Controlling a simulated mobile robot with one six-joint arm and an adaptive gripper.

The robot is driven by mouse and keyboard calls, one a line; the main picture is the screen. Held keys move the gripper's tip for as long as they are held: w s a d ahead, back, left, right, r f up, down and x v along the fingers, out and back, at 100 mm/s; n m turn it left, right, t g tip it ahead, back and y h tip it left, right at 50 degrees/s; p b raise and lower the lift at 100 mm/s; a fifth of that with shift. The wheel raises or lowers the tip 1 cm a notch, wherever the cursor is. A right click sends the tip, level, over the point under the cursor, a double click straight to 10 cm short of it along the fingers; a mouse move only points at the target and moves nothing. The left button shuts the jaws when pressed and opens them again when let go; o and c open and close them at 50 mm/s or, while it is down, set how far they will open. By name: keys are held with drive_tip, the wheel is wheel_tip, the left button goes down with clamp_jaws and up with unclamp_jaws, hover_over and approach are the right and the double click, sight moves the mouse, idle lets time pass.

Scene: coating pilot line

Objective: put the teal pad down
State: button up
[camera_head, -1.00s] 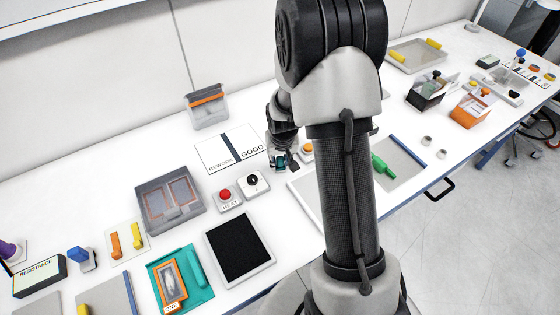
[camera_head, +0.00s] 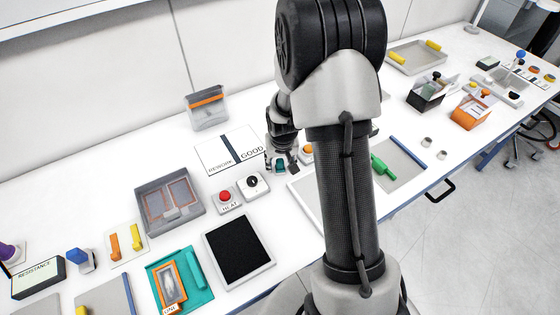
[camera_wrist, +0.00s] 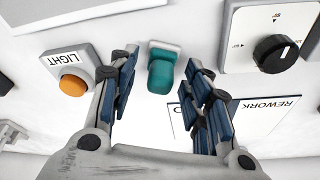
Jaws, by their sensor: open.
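The teal pad (camera_wrist: 161,72) shows in the wrist view as a teal block with a pale grey end. It sits on the white table between and a little beyond my fingertips, with clear gaps to both fingers. My gripper (camera_wrist: 164,78) is open and empty. In the head view, my gripper (camera_head: 281,166) is low over the table behind my arm, and the teal pad (camera_head: 280,165) shows small at its fingers. The fingers hide part of the pad in that view.
The orange LIGHT button (camera_wrist: 72,85) is left of my gripper in the wrist view, and a box with a black knob (camera_wrist: 277,53) is at right. The REWORK/GOOD card (camera_head: 215,154) lies close by. A red HEAT button (camera_head: 226,196) and a black panel (camera_head: 237,247) stand nearer.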

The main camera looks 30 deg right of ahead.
drive_tip(key=s+a+r+n+p, duration=0.1)
drive_tip(key=s+a+r+p, duration=0.15)
drive_tip(key=r, duration=0.75)
drive_tip(key=s+a+r+p, duration=0.1)
drive_tip(key=s+a+r, duration=0.25)
drive_tip(key=r, duration=0.65)
drive_tip(key=s+a+r+n, duration=0.1)
drive_tip(key=s+a+r, duration=0.1)
drive_tip(key=s, duration=0.4)
drive_tip(key=s+a+r+n+t, duration=0.1)
drive_tip(key=s+a+r, duration=0.2)
drive_tip(key=s+r, duration=0.2)
drive_tip(key=s+a+r+n+y, duration=0.1)
drive_tip(key=s+a+r, duration=0.2)
drive_tip(key=s, duration=0.5)
drive_tip(key=shift+s+r+t, duration=0.15)
drive_tip(key=shift+s+t, duration=0.15)
drive_tip(key=shift+s, duration=0.1)
drive_tip(key=shift+a, duration=0.1)
